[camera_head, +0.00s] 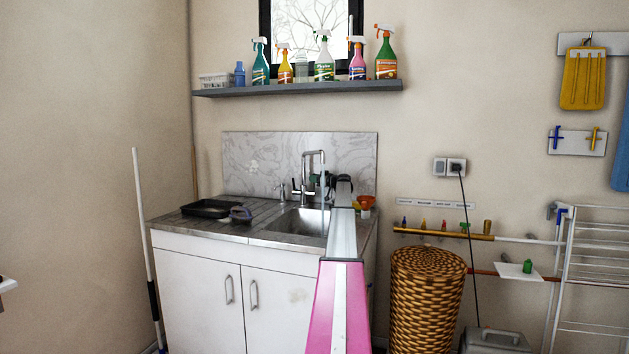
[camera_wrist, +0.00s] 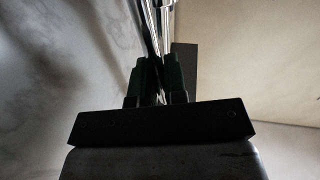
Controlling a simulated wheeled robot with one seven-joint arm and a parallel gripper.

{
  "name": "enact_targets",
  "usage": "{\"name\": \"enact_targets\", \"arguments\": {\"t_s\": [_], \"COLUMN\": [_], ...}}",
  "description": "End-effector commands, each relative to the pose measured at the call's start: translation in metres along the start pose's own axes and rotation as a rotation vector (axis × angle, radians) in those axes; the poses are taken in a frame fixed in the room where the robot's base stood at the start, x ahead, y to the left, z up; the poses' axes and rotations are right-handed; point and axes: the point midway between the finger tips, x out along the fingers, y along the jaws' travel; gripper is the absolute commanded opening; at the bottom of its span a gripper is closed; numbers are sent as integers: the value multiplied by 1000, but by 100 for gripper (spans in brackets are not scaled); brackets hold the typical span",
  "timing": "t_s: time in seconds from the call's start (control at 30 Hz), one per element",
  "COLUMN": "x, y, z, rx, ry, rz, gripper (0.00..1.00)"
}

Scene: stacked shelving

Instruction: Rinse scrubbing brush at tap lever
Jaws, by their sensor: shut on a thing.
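The chrome tap (camera_head: 305,172) stands at the back of the sink, with its spout bent over the basin. My gripper (camera_head: 316,179) is beside the tap, partly hidden by my own arm. In the wrist view its dark green fingers (camera_wrist: 156,75) are shut close around a thin dark piece, which seems to be the tap lever (camera_wrist: 151,38); chrome tap parts rise behind it. A pale streak under the spout may be running water. The scrubbing brush (camera_head: 241,214), purple-grey, seems to lie on the counter left of the basin, apart from my gripper.
The sink basin (camera_head: 298,223) is right of a black tray (camera_head: 208,208) on the counter. An orange bowl (camera_head: 365,202) stands at the right. Spray bottles line a shelf (camera_head: 300,88) above. A wicker basket (camera_head: 427,300) stands right of the cabinet.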

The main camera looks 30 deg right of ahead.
Motion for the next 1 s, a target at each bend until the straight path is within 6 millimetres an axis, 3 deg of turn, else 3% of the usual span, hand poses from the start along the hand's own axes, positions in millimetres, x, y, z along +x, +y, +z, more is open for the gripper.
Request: {"name": "enact_targets", "arguments": {"t_s": [0.17, 0.2, 0.27, 0.67, 1.0], "x": [-1, -1, -1, -5, -52], "y": [0, 0, 0, 0, -1], "z": [0, 0, 0, 0, 0], "rx": [2, 2, 2, 2, 2], "ry": [1, 1, 0, 0, 0], "rz": [0, 0, 0, 0, 1], "gripper": [0, 22, 38, 38, 38]}}
